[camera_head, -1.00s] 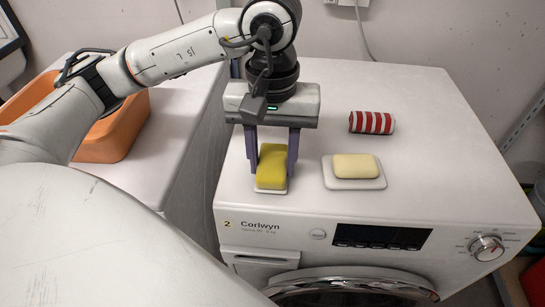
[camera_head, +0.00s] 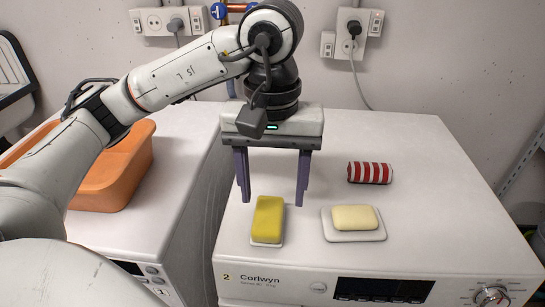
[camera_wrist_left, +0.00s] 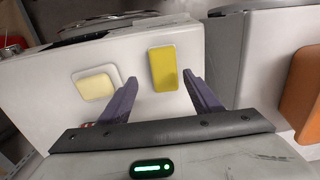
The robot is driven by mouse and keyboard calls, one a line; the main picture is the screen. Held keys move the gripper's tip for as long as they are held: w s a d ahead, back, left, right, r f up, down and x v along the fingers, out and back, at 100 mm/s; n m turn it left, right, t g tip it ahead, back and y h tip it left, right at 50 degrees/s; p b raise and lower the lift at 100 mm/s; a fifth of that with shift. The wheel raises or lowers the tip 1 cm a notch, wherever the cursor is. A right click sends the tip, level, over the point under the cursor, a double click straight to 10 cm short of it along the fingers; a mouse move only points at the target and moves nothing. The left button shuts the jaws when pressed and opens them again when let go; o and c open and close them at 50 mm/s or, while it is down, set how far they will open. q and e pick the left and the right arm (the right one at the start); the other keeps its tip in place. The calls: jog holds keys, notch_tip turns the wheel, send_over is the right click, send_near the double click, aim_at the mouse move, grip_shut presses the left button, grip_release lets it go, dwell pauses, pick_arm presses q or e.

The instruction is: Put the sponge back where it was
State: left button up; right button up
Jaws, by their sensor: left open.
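The yellow sponge (camera_head: 268,217), with a pale underside, lies on top of the right-hand washing machine (camera_head: 420,150), near its front left. It also shows in the left wrist view (camera_wrist_left: 163,68). My left gripper (camera_head: 272,200) points down, open and empty, above and slightly behind the sponge. Its two fingers are spread wider than the sponge and appear clear of it; in the left wrist view the fingers (camera_wrist_left: 160,82) flank the sponge's near end. My right gripper is not in view.
A pale yellow soap bar (camera_head: 354,217) sits on a white dish (camera_head: 340,235) right of the sponge. A red-and-white striped roll (camera_head: 369,173) lies behind it. An orange tub (camera_head: 115,180) stands on the left machine (camera_head: 185,190). The right machine's back right is clear.

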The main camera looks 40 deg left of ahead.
aim_at(272, 215)
pick_arm(q)
notch_tip(272, 215, up, 6)
jog(key=p, duration=0.1)
dwell(0.6)
